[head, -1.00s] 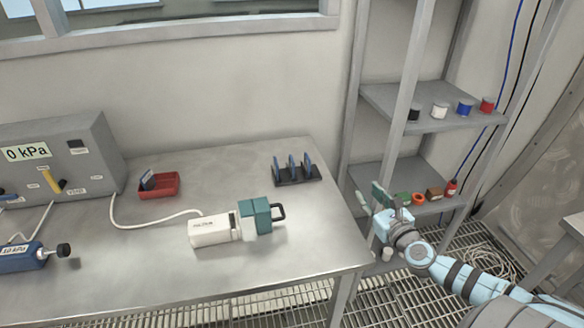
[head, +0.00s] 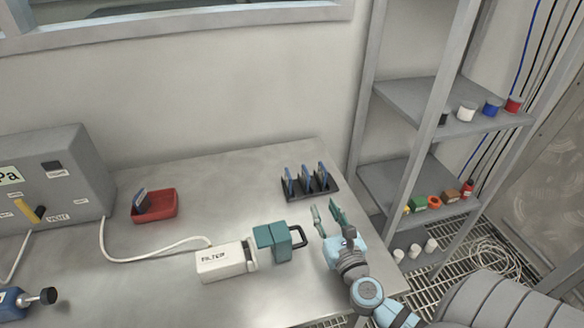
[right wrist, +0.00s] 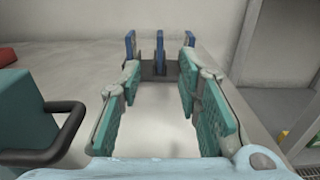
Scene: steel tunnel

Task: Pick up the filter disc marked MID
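Three blue filter discs stand upright in a dark rack (head: 294,196) at the back right of the steel table. They are the left disc (head: 289,181), the middle disc (head: 306,178) and the right disc (head: 322,175); no marking on them is legible. In the right wrist view the middle disc (right wrist: 160,52) stands between the fingers, farther off. My right gripper (head: 326,211) is open and empty, in front of the rack and apart from it. Its teal fingers also show in the right wrist view (right wrist: 158,100). My left gripper is not in view.
A white filter housing (head: 225,262) with a teal, black-handled part (head: 272,242) sits just left of my right gripper. A red tray (head: 155,206) holding a dark disc lies farther left. A grey shelf (head: 440,108) stands right of the table. Bare table lies before the rack.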

